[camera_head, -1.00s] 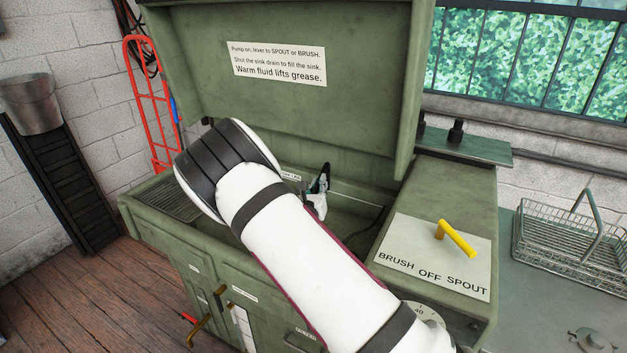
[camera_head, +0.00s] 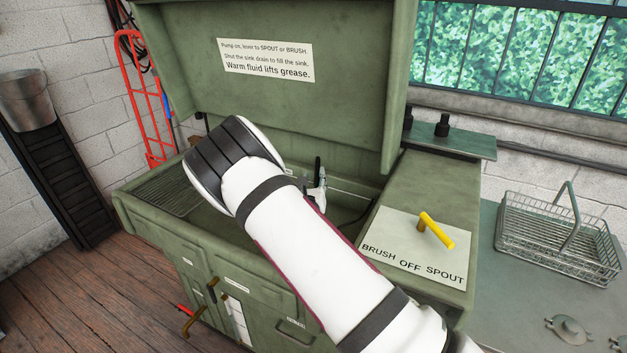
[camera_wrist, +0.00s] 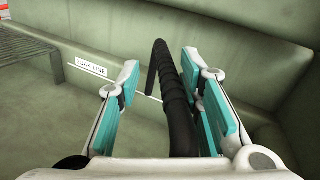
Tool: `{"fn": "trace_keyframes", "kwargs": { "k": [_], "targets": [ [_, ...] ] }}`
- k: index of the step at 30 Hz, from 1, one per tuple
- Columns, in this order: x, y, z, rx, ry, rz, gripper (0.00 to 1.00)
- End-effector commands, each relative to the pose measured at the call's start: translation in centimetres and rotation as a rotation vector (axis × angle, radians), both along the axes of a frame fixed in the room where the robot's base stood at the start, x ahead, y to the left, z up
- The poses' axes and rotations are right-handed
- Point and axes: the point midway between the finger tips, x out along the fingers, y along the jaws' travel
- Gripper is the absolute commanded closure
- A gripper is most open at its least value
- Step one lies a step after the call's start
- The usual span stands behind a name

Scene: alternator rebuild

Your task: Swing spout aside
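The spout, a black ribbed gooseneck (camera_wrist: 178,105), rises between my fingers in the wrist view, with its bent tip pointing down to the left. My gripper (camera_wrist: 162,72) is open around it, with teal pads on both sides. A gap shows on the left of the spout; the right pads look closer to it, and I cannot tell whether they touch. In the head view my gripper (camera_head: 316,192) is a small part behind my arm, over the sink, with a dark upright piece of the spout (camera_head: 318,167) beside it. The spout's base is hidden.
The green parts washer (camera_head: 150,215) has a raised lid (camera_head: 350,110) behind the sink. A yellow lever (camera_head: 437,231) stands on the right cabinet, on a BRUSH OFF SPOUT plate. A wire basket (camera_head: 555,235) sits on the right bench. A drain grid (camera_head: 165,195) lies at the sink's left.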

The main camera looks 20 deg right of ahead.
Motion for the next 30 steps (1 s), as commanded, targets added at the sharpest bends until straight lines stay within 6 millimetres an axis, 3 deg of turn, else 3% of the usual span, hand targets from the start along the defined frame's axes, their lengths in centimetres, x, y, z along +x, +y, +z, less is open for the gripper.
{"fn": "trace_keyframes", "kwargs": {
  "k": [8, 21, 30],
  "targets": [
    [-0.3, 0.3, -0.1, 0.001, 0.002, 0.002, 0.67],
    [-6.0, 2.5, -0.1, 0.000, 0.003, 0.000, 0.67],
    [-7.0, 2.9, -0.1, 0.000, 0.001, 0.001, 0.67]
  ]
}}
